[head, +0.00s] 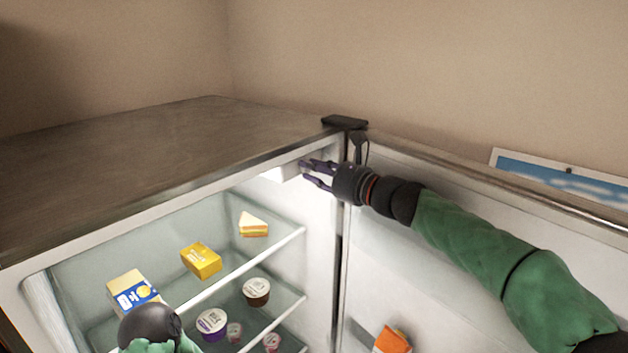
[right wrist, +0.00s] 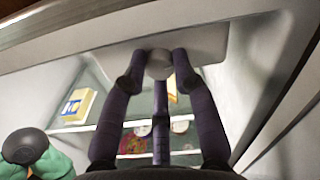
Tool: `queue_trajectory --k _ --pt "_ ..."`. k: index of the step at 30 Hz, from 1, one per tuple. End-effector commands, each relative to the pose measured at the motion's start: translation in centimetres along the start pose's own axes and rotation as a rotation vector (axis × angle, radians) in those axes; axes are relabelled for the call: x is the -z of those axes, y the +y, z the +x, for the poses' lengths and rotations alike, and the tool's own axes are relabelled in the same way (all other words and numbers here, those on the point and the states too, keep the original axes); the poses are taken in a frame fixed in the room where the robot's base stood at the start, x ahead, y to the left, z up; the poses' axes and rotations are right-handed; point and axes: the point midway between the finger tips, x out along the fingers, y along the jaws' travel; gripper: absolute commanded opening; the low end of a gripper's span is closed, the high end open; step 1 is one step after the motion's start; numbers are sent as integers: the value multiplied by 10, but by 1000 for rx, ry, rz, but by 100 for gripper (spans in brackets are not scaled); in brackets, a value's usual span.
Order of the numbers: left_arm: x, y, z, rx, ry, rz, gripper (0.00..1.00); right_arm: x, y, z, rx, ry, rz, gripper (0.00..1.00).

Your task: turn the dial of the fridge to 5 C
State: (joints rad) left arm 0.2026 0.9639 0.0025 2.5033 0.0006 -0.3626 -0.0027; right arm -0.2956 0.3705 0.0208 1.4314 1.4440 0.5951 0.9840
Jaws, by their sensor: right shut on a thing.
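The fridge (head: 150,215) stands open, with its door (head: 440,265) swung out to the right. My right gripper (head: 305,172) reaches into the upper right corner of the fridge. In the right wrist view its purple fingers (right wrist: 160,70) are closed around the round grey dial (right wrist: 160,64) on a pale panel (right wrist: 205,45) under the fridge's top. The dial's marks cannot be read, and in the head view the fingers hide it. A rounded dark end of my left arm (head: 150,325) shows at the bottom; its gripper fingers are not seen.
The shelves hold a sandwich (head: 254,224), a yellow box (head: 201,260), a blue and white carton (head: 132,291) and several tubs (head: 212,323). An orange packet (head: 392,340) is in the door. The fridge wall and door edge are close to my right arm.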

Motion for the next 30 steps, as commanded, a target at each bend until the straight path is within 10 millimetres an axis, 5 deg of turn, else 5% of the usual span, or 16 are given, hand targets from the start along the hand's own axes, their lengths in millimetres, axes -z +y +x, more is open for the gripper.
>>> queue_trajectory --k 12,30 --pt "1 -11 30 0 0 0 84 8 2 1 -4 8 -258 0" --pt "1 -12 35 0 0 0 84 7 2 2 -7 9 -330 0"
